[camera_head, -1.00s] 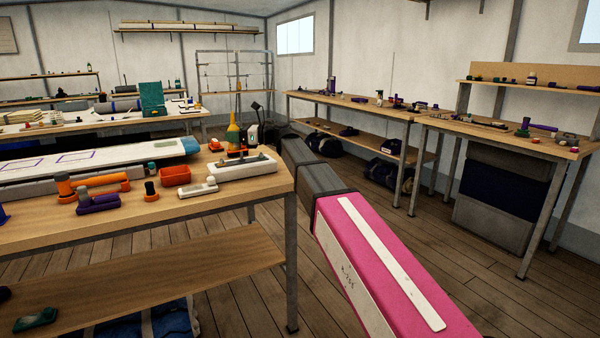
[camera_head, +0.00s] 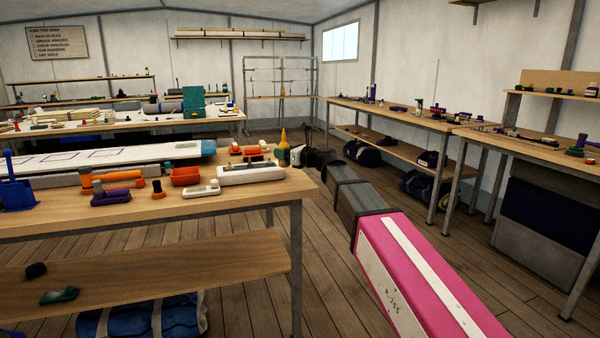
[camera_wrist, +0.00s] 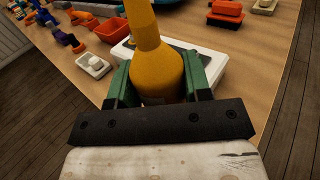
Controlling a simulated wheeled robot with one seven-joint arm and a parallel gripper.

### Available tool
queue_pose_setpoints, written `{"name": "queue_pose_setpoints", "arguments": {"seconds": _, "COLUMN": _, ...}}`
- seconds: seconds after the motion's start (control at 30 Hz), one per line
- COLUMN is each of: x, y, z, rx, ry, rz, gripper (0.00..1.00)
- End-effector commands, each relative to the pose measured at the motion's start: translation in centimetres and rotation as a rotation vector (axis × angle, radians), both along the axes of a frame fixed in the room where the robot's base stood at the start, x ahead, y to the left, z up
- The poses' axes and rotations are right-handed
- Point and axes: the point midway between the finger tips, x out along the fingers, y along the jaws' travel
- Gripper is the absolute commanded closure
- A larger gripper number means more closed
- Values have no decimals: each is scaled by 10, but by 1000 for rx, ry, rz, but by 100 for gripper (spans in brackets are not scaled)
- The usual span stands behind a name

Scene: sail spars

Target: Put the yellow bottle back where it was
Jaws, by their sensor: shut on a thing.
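The yellow bottle (camera_wrist: 160,69) stands out large in the wrist view, between the green fingers of my gripper (camera_wrist: 158,89), which is shut on it. The bottle's lower end is hidden by the dark bar of my gripper. In the head view the bottle's narrow yellow top (camera_head: 283,138) shows near the right end of the near bench, with my gripper (camera_head: 284,156) around its lower part. It is to the right of the white tray (camera_head: 250,177). I cannot tell whether its base touches anything.
The near bench (camera_head: 150,211) holds an orange bin (camera_head: 186,177), a small white-grey block (camera_head: 202,190) and purple and orange tools. A long white board (camera_head: 110,155) lies behind them.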

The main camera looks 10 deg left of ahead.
Motion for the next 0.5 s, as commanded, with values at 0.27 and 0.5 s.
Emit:
{"name": "queue_pose_setpoints", "arguments": {"seconds": 0.27, "x": 37, "y": -34, "z": -30, "rx": 1, "ry": 2, "rz": 0, "gripper": 81}}
{"name": "queue_pose_setpoints", "arguments": {"seconds": 0.5, "x": 44, "y": -43, "z": -39, "rx": 0, "ry": 1, "rz": 2, "gripper": 81}}
